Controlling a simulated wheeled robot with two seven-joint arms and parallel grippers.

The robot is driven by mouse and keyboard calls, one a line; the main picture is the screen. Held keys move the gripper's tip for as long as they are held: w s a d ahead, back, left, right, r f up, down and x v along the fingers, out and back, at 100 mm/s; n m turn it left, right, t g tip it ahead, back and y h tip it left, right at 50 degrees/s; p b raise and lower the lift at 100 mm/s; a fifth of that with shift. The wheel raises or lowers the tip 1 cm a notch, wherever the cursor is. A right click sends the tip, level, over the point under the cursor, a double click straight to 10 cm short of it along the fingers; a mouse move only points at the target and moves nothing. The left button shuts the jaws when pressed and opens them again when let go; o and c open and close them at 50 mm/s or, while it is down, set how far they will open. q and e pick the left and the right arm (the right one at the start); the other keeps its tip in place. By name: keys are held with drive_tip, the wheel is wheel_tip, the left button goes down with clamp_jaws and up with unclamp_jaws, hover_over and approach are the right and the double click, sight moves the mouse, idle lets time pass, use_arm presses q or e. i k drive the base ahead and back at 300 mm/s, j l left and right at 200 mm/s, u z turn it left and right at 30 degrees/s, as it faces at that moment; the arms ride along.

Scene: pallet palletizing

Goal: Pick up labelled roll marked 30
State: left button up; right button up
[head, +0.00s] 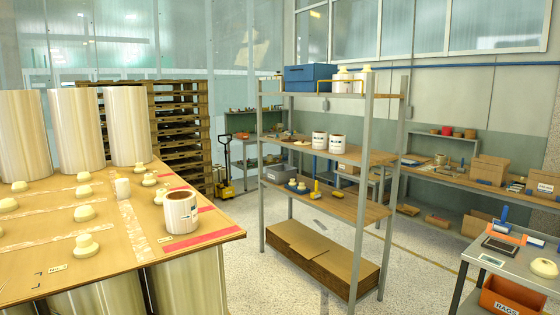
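I cannot tell which roll is marked 30. Neither of my grippers shows in the head view.
A metal shelf rack (371,190) stands in the middle. A grey table (535,272) is at right. Floor (235,235) between board and rack is clear.

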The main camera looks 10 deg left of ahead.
sight(320, 141)
drive_tip(key=i+l+u, duration=0.1)
drive_tip(key=i, duration=0.45)
drive_tip(key=i+l+u, duration=0.15)
drive_tip(key=i, duration=0.35)
drive_tip(key=l, duration=0.1)
